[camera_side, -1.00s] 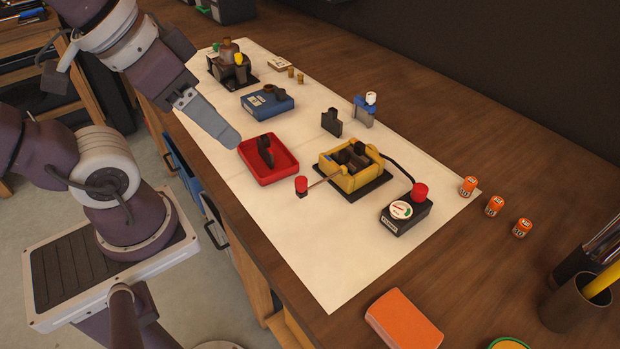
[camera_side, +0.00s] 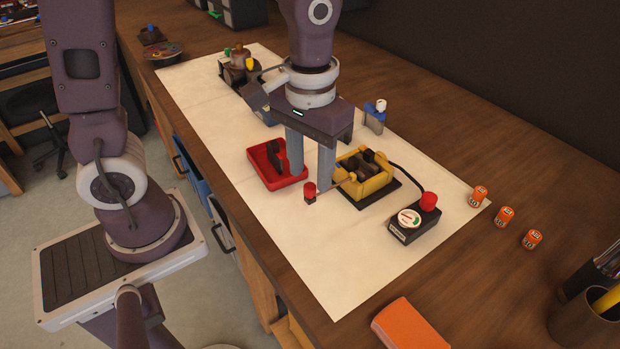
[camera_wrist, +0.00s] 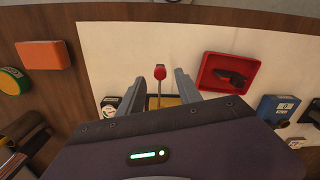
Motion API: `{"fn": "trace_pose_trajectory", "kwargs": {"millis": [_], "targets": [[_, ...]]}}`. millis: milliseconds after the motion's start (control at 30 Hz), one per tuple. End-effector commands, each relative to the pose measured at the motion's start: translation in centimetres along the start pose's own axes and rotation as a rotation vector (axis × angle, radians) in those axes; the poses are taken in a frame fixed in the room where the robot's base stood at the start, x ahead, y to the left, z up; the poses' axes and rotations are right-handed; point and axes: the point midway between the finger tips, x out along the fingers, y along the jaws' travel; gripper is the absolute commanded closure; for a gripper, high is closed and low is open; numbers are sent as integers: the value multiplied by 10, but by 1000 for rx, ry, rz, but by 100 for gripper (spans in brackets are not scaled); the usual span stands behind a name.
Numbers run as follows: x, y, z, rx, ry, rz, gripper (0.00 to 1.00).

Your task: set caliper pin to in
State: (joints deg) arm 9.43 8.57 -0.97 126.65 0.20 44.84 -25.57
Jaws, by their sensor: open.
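The caliper pin is a thin rod with a red knob (camera_side: 310,188), sticking out of the yellow caliper block (camera_side: 372,187) toward the bench's front edge. In the wrist view the red knob (camera_wrist: 160,71) stands at the top of the rod (camera_wrist: 158,92), and the caliper is mostly hidden behind my gripper body. My gripper (camera_side: 311,178) points down by the pin, fingers apart and empty. In the wrist view the rod and knob appear between the two fingers (camera_wrist: 160,80). I cannot tell whether a finger touches the pin.
A red tray (camera_side: 256,163) with a dark part lies close to the left finger. A black gauge box (camera_side: 415,220) with a red knob stands right of the caliper, joined by a cable. A blue stand (camera_side: 374,120) is behind. The paper in front is clear.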

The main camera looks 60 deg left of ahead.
Motion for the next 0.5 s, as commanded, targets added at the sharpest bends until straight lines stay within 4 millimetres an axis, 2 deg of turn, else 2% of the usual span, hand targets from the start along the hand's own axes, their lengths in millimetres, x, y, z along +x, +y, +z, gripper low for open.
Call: {"fn": "trace_pose_trajectory", "kwargs": {"millis": [100, 200, 433, 467, 500], "targets": [[20, -1, 1, 0, -4, -2, 59], [28, 0, 0, 1, -1, -1, 59], [30, 0, 0, 1, 1, 0, 59], [29, 0, 0, 1, 1, 0, 61], [29, 0, 0, 1, 1, 0, 69]]}}
